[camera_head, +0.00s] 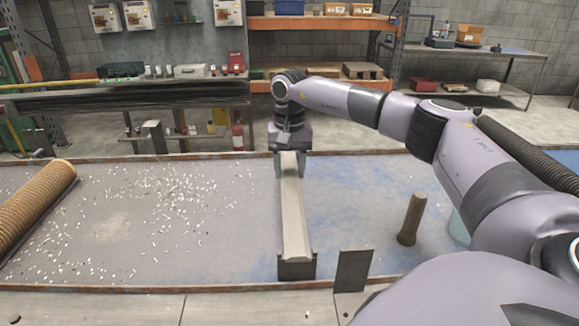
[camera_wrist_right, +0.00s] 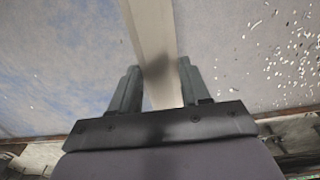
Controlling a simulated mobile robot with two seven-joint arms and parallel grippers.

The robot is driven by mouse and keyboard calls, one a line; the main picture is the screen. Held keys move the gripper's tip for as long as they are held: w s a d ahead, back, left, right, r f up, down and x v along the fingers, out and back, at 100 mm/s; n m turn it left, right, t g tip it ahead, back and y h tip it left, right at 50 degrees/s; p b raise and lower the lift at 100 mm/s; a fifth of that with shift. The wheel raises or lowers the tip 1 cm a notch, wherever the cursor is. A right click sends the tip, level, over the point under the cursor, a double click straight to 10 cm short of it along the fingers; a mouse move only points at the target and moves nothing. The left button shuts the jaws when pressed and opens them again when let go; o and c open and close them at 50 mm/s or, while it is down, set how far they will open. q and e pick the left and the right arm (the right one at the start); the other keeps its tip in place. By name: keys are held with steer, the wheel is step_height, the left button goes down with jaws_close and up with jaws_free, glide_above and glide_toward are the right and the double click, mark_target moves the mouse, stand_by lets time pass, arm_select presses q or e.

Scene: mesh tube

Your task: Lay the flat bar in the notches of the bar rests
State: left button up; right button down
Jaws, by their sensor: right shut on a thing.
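The flat bar (camera_head: 295,215) is long, pale grey and runs from far to near in the middle of the head view. My right gripper (camera_head: 291,165) is shut on its far end, pointing down; in the right wrist view the fingers (camera_wrist_right: 157,75) stand on both sides of the bar (camera_wrist_right: 150,28). The near end of the bar is at a dark bar rest (camera_head: 297,268) by the table's front edge. I cannot tell whether it is seated in the notch or just above it. No far rest can be made out; my gripper covers that area. My left gripper is out of view.
A brown mesh tube (camera_head: 35,208) lies at the left among white chips on the table (camera_head: 110,240). A brown peg (camera_head: 411,220) stands to the right of the bar. A dark upright plate (camera_head: 354,270) stands at the front edge. A workbench (camera_head: 70,105) stands behind.

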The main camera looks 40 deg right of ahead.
mark_target(289, 173)
stand_by(0.3)
steer(key=c, duration=0.5)
jaws_free()
steer(key=shift+f, duration=0.15)
steer(key=shift+a, duration=0.1)
step_height(289, 173, up, 12)
steer(key=shift+r+b, duration=0.15)
steer(key=shift+b, duration=0.35)
